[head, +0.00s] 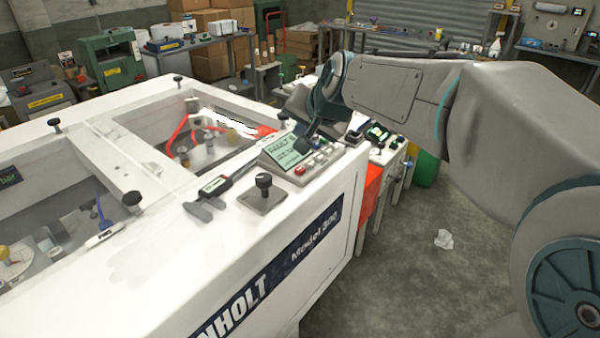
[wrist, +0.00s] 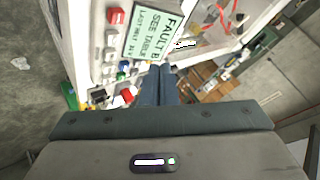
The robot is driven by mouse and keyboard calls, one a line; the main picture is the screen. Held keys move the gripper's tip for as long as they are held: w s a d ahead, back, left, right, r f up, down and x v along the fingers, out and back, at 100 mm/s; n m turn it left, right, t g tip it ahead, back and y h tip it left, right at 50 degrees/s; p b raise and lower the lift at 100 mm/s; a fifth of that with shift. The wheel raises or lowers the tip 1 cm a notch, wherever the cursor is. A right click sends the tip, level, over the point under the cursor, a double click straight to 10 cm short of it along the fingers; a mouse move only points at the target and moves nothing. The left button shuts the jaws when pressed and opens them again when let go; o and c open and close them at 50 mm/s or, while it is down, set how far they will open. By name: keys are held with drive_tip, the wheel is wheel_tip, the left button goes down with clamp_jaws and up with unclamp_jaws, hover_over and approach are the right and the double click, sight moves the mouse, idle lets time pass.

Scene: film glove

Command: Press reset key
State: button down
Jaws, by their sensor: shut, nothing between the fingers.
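The control panel (head: 282,170) sits on the white machine top, with a pale green screen (head: 287,152) and a row of small keys beside it. In the wrist view the screen (wrist: 147,30) reads "FAULT B SEE TABLE". A red key (head: 300,170) is at the near end of the row; it also shows in the wrist view (wrist: 116,15). White or grey keys (wrist: 111,41), a blue key (wrist: 123,67) and a green one follow. I cannot read which key is reset. My gripper (head: 302,145) is shut and empty, fingers down by the screen's far end; contact cannot be judged.
A black-knobbed lever on a plate (head: 263,190) and a dark handheld tool (head: 208,196) lie left of the panel. Open machine bays with a red hose (head: 178,135) are behind. A second device (head: 378,133) stands beyond the gripper. Floor at right is clear except crumpled paper (head: 444,239).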

wheel_tip(320, 180, down, 7)
drive_tip(key=b, duration=0.4)
drive_tip(key=shift+r+b, duration=0.15)
drive_tip(key=shift+b, duration=0.2)
idle(1.5)
drive_tip(key=shift+f+b, duration=0.4)
drive_tip(key=shift+b, duration=0.1)
drive_tip(key=shift+f+b, duration=0.4)
drive_tip(key=shift+f, duration=0.05)
idle(0.5)
drive_tip(key=shift+r, duration=0.1)
drive_tip(key=shift+r+p, duration=0.6)
drive_tip(key=shift+r, duration=0.15)
wheel_tip(320, 180, up, 5)
drive_tip(key=p, duration=0.3)
drive_tip(key=shift+p, duration=0.3)
